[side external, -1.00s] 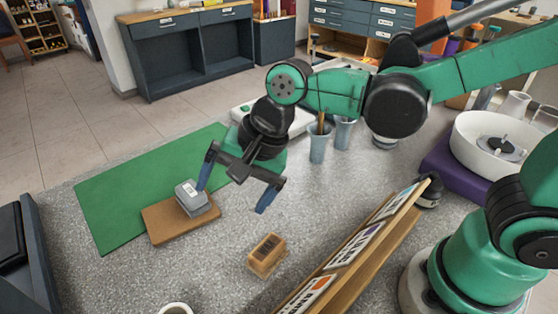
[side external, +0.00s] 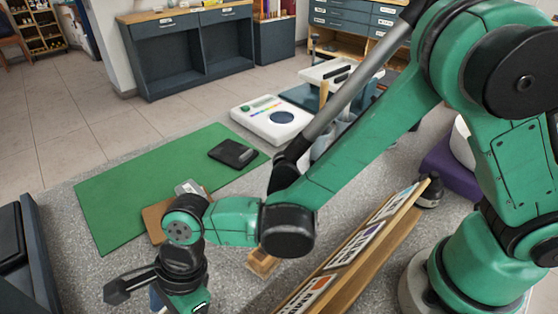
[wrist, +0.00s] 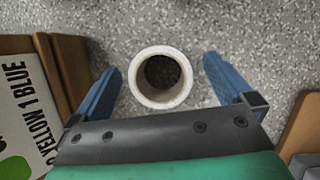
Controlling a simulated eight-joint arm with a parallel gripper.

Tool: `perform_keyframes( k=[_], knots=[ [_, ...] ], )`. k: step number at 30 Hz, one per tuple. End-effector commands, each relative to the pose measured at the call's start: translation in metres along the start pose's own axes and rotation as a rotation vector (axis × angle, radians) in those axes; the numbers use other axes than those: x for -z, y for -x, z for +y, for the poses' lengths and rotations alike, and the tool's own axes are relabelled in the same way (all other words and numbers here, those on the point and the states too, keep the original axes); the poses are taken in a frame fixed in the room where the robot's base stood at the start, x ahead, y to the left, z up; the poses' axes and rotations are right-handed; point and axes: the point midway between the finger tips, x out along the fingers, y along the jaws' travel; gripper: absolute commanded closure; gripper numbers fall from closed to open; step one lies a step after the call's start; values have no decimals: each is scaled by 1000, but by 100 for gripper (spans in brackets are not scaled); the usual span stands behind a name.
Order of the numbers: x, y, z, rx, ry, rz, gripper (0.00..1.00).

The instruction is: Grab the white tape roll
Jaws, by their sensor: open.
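The white tape roll (wrist: 161,100) stands with its round hole facing up on the speckled grey worktop in the wrist view. My gripper (wrist: 162,68) is open above it, with one blue finger to the left of the roll and one to the right. There is a gap between each finger and the roll in the picture; I cannot tell the height difference. In the side external view my gripper (side external: 150,295) is low at the bottom left, partly cut by the frame edge, and the roll does not show there.
A wooden rack with labelled cards (side external: 350,250) stands to the right, its edge close left in the wrist view. A small wooden block (side external: 263,263) sits behind my arm. A green mat (side external: 130,185), a black wallet-like item (side external: 233,152) and a white scale (side external: 272,118) lie farther back.

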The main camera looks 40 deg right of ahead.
Motion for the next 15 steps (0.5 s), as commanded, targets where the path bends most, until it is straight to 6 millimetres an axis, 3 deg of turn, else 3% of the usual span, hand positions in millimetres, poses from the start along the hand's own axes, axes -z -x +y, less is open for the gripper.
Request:
perform_keyframes(
  k=[10,15],
  knots=[
    [0,-4,0,1,0,0,3],
    [0,-4,0,1,0,0,51]
  ],
)
